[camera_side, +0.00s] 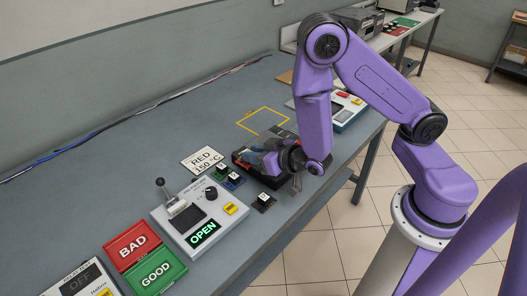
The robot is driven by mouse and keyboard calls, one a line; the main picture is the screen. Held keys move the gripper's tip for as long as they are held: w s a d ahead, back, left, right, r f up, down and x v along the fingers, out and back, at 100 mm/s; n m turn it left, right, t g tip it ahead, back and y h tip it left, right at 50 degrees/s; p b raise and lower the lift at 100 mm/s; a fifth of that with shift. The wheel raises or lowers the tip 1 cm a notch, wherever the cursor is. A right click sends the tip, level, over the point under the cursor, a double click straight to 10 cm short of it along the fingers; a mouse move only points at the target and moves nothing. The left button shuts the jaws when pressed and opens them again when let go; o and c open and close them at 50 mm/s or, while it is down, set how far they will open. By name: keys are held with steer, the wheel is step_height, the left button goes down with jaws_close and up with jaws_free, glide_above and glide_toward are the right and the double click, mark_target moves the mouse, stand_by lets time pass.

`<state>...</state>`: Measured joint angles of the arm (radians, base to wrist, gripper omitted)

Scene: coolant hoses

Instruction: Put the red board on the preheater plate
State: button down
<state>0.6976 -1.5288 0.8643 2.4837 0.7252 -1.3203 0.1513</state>
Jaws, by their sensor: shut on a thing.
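My gripper (272,164) is low over the table near its middle, beside a dark item with red edges (240,160). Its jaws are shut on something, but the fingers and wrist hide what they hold. I cannot make out a red board clearly. Small boards lie just left of and below the gripper: a green one (219,171), a blue one (235,183) and a dark one (263,201), each with a pale block on top. I cannot tell for sure which thing is the preheater plate; the dark red-edged item is partly covered by my gripper.
A white card reading RED 150 °C (203,160) lies left of the gripper. A lever box (170,217) shows OPEN. Red BAD (131,245) and green GOOD (157,273) pads are at front left. A device (345,116) stands behind my arm. A yellow outline (250,112) is empty.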

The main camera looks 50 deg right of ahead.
steer(key=w+d+r, duration=0.1)
steer(key=w+d, duration=0.2)
steer(key=d, duration=0.4)
steer(key=w+d+r, duration=0.1)
steer(key=w+d, duration=0.2)
steer(key=d, duration=0.4)
steer(key=shift+m+h, duration=0.3)
steer(key=shift+h, duration=0.1)
steer(key=shift+s+d+f, duration=0.1)
steer(key=shift+f, duration=1.8)
steer(key=shift+s+f, duration=0.1)
steer(key=shift+f, duration=1.75)
steer(key=shift+f, duration=0.1)
steer(key=c, duration=0.9)
jaws_free()
steer(key=shift+c, duration=0.2)
